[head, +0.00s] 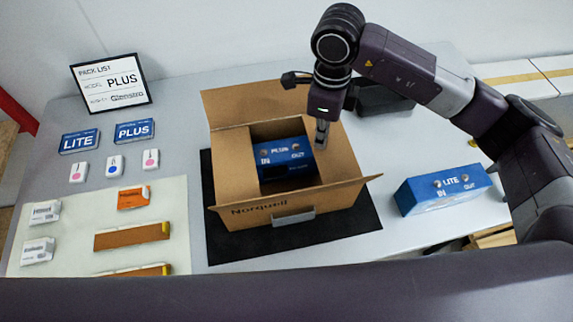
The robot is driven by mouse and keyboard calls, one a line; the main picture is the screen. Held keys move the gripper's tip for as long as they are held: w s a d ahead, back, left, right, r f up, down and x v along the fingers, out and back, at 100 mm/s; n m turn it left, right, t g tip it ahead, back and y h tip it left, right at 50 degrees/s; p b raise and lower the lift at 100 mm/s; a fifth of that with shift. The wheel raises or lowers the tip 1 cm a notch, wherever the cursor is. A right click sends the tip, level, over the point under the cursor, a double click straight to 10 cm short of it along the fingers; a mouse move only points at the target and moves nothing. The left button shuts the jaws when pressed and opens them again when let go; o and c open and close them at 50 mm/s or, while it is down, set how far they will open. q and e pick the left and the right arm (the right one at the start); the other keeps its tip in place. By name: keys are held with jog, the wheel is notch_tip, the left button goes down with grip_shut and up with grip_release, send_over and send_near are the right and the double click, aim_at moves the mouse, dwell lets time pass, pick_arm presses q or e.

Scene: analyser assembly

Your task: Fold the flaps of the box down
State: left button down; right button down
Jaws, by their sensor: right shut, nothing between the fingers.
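The open cardboard box (240,193) stands on a black mat (222,246) in the head view. Its back flap (255,103) stands up, leaning backward. How the left and front flaps lie is hard to tell. A blue PLUS analyser (284,158) sits inside the box. My right gripper (321,143) is shut and empty, pointing down at the box's right rear, close to the analyser's right end. Whether it touches the box is unclear. My left gripper is out of view.
A blue LITE analyser (443,190) stands right of the mat. A pack list sign (111,82) stands at the back left. Blue cards, small white items and brown strips lie on the left. A dark object (384,98) is behind my right arm. Bare table lies between mat and LITE analyser.

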jog(key=shift+f+b, duration=0.4)
jog(key=shift+f, duration=0.05)
jog(key=shift+r, duration=0.15)
dwell(0.5)
jog(key=shift+r+p, duration=1.6)
jog(key=shift+r, duration=2.05)
